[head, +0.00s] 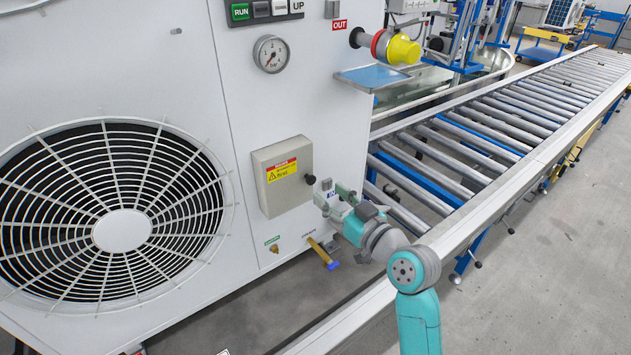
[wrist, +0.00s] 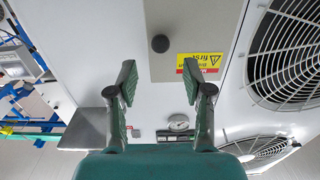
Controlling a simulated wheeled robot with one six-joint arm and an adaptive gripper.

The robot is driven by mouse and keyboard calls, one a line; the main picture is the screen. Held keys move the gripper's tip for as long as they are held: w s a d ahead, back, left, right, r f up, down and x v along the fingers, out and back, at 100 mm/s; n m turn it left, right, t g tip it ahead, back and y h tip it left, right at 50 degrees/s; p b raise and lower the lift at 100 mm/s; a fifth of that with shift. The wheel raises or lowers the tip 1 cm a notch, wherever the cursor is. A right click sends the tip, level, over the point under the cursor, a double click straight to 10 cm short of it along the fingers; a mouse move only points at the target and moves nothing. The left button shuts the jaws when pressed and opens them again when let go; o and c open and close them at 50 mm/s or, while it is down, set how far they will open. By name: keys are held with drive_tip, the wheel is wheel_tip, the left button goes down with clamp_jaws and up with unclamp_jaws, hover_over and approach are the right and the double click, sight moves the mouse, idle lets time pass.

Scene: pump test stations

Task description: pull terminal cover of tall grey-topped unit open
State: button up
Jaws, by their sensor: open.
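The terminal cover (head: 270,192) is a grey box door on the white front of the unit (head: 240,110), closed, with a yellow and red warning label (head: 282,171). A black round knob (head: 310,179) stands out near its right edge. The unit's top is out of view. My gripper (head: 332,196) is open and empty, just right of and below the knob in the head view. In the wrist view, the knob (wrist: 160,43) shows beyond and between the open fingertips (wrist: 160,80), apart from them, with the cover (wrist: 197,30) behind.
A fan grille (head: 122,230) fills the unit's left side. A blue-topped shelf (head: 372,76) and a yellow-capped outlet (head: 402,50) project above my gripper. A roller conveyor (head: 480,140) runs along the right, close to my arm.

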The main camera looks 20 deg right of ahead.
sight(313, 181)
drive_tip(key=x, duration=0.6)
drive_tip(key=shift+w+a, duration=0.15)
drive_tip(key=shift+w, duration=0.2)
clamp_jaws()
